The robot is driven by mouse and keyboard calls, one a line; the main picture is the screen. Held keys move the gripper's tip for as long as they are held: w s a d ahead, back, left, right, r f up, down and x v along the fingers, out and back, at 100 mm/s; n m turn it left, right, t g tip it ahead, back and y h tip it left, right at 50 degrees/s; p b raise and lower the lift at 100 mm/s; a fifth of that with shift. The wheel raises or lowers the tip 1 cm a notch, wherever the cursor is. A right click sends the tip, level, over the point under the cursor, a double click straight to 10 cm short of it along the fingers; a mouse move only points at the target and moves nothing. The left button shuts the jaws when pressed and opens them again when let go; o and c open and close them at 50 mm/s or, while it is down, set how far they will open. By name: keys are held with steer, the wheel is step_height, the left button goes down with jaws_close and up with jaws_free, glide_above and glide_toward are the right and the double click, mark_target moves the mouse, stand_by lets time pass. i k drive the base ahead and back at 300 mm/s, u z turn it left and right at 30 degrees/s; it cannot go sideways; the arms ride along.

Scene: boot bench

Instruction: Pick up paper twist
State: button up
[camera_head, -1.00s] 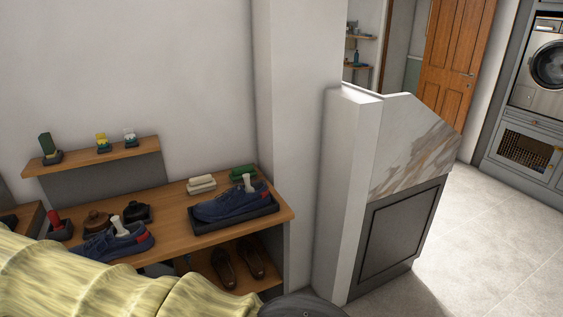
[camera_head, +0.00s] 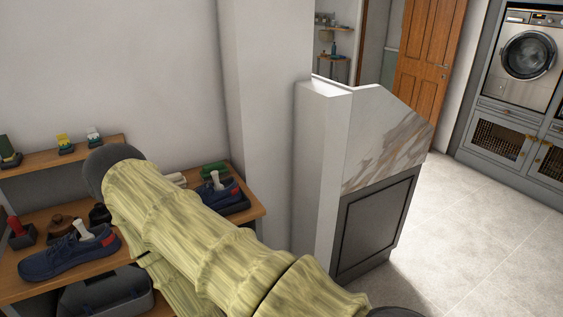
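A white twist-shaped piece, likely the paper twist (camera_head: 82,230), stands up out of a navy shoe (camera_head: 65,257) at the left of the bench. A similar white piece (camera_head: 215,180) stands in a second navy shoe (camera_head: 228,193) on a dark tray (camera_head: 238,208) at the right end. I cannot tell which one the task means. My arm, in a pale yellow-green sleeve, crosses in front of the bench between the shoes. Its dark rounded far part is near the upper shelf. No gripper fingers show, so the gripper's state is hidden.
The wooden bench (camera_head: 25,293) also holds a red-handled item (camera_head: 16,226), a brown pot (camera_head: 60,224) and a green block (camera_head: 214,169). Small brushes stand on the upper shelf (camera_head: 40,162). A dark case (camera_head: 105,296) sits below. A white pillar (camera_head: 268,130) borders the bench; open floor (camera_head: 450,240) lies right.

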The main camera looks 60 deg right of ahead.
mark_target(217, 185)
steer(key=z, duration=0.95)
steer(key=i, duration=0.25)
